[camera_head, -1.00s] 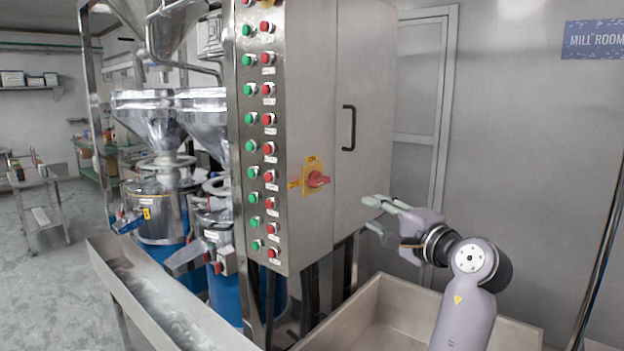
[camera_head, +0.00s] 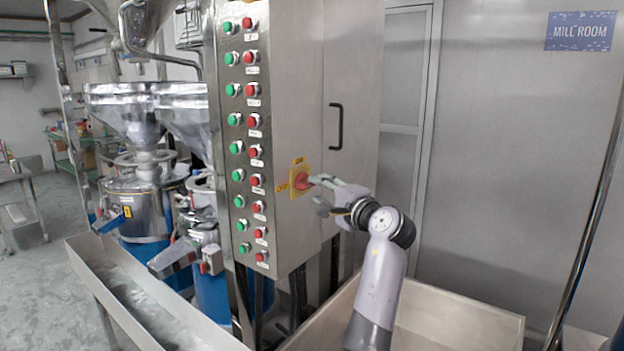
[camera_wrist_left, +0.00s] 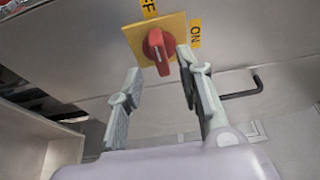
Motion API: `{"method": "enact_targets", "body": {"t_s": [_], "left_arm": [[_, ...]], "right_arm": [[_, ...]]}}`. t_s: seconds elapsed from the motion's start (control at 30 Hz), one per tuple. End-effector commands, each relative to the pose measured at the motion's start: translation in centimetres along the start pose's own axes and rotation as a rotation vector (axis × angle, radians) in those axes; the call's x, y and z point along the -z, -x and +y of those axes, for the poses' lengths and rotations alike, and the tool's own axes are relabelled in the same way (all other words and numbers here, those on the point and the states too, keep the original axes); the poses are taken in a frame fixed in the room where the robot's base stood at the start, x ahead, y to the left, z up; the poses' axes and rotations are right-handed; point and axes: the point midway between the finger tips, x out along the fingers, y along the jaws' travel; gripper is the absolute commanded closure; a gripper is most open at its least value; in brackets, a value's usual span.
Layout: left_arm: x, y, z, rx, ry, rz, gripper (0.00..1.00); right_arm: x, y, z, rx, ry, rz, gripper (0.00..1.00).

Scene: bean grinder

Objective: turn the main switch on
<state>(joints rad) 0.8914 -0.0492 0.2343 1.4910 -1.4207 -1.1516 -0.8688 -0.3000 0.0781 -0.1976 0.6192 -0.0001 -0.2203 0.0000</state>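The main switch is a red rotary knob (camera_head: 302,180) on a yellow plate (camera_wrist_left: 135,38), on the side of the steel cabinet. In the left wrist view the red knob (camera_wrist_left: 156,45) lines up with the OFF label at the top, partly cut off; the ON label (camera_wrist_left: 195,33) is at the right. My left gripper (camera_head: 316,190) is open at the switch. In the wrist view its fingertips (camera_wrist_left: 160,66) are spread, with the knob between and ahead of them; I cannot tell whether they touch it. My right gripper is not in view.
The steel cabinet (camera_head: 295,60) has columns of green and red push buttons left of the switch and a black door handle (camera_head: 336,127) to its right. A steel trough (camera_head: 430,325) lies below my arm. Mills with hoppers (camera_head: 140,110) stand at the left.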

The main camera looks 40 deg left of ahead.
Motion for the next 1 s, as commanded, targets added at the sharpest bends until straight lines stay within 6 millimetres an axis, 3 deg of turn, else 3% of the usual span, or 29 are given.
{"method": "enact_targets", "body": {"t_s": [0.1,0.3,0.67,1.0], "left_arm": [[-0.1,-2.2,-0.3,0.0,-0.003,-0.002,0.67],[0.0,-4.2,-0.1,0.0,-0.001,0.0,0.67],[0.0,-4.7,0.0,0.0,0.0,0.001,0.67],[0.0,-4.7,0.0,0.0,0.0,0.001,0.89]], "right_arm": [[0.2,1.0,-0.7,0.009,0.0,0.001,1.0],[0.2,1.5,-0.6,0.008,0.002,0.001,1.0],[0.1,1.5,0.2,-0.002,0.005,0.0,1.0],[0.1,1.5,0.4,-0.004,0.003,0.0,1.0]]}}
